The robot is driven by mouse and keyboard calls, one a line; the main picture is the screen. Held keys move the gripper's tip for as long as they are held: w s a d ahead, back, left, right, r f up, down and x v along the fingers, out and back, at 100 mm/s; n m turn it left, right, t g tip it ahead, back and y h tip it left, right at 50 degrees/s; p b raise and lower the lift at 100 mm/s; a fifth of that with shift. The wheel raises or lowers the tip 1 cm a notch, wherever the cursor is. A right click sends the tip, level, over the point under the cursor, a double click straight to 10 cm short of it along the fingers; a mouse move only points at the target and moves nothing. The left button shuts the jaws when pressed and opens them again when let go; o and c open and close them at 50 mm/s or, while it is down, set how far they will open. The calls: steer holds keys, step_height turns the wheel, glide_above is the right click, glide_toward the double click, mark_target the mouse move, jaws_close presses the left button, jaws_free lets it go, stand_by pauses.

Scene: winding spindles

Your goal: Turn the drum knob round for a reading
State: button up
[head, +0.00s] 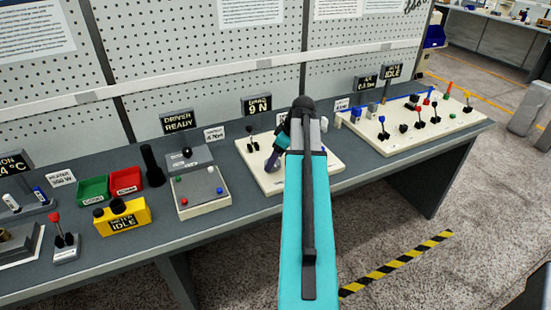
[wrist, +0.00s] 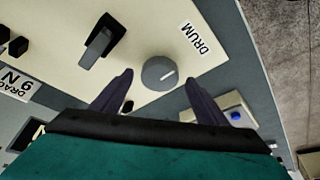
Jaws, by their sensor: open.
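In the head view my teal arm covers much of the cream panel (head: 328,163), and the knob is hidden there.
A grey driver box (head: 202,201) is to the left, and a cream board (head: 385,147) with several coloured pegs is to the right.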

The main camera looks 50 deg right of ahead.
steer(key=shift+w+a+f, duration=0.1)
steer(key=shift+w+f, duration=0.1)
steer(key=shift+f, duration=0.4)
